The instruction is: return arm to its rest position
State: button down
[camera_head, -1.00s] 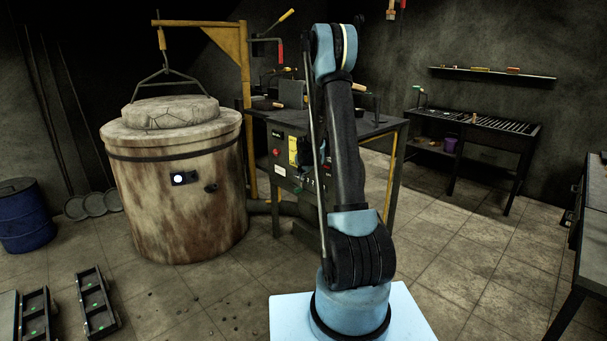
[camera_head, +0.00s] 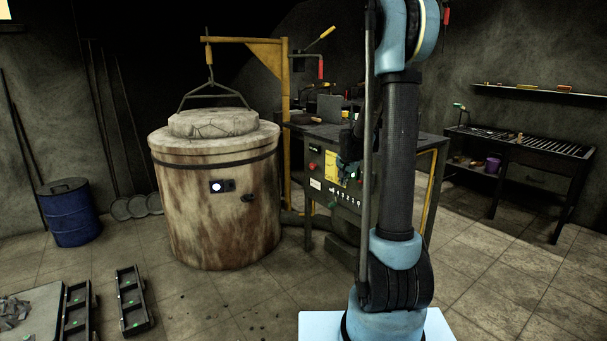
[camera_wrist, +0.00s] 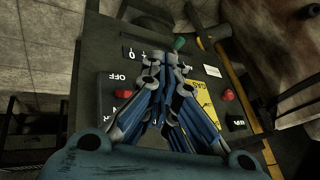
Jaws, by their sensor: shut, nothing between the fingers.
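My arm stands at the right of centre in the head view, its dark upper link (camera_head: 401,160) nearly vertical and its top cut off by the frame. My gripper (camera_wrist: 160,62) shows in the wrist view with its blue, jointed fingers drawn together and nothing between them. Behind it is the control panel (camera_wrist: 118,50), with red buttons, a green knob and a yellow label. The panel is tilted in that view. In the head view, my arm partly covers the same control cabinet (camera_head: 318,205). I cannot tell the exact gap between the fingers and the panel.
A rusty round furnace (camera_head: 215,215) with a cracked lid (camera_head: 213,123) under a yellow hoist (camera_head: 285,90) stands left of the cabinet. A blue barrel (camera_head: 72,215) and black mould frames (camera_head: 133,302) are at the left. Bare floor (camera_head: 490,270) lies at the right.

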jog(key=s+r+n+g, duration=0.2)
jog(key=s+n, duration=0.1)
jog(key=s, duration=1.4)
jog(key=s+r+n+g, duration=0.1)
jog(key=s+r+n, duration=0.15)
jog(key=s, duration=1.55)
jog(key=s+f+n, duration=0.1)
jog(key=s+f, duration=0.2)
jog(key=s, duration=0.2)
jog(key=s+f+n+g, duration=0.1)
jog(key=s+f, duration=0.2)
jog(key=s, duration=0.3)
jog(key=shift+d, duration=0.3)
jog(key=shift+s, duration=0.1)
jog(key=shift+w+f, duration=0.25)
jog(key=shift+w, duration=0.2)
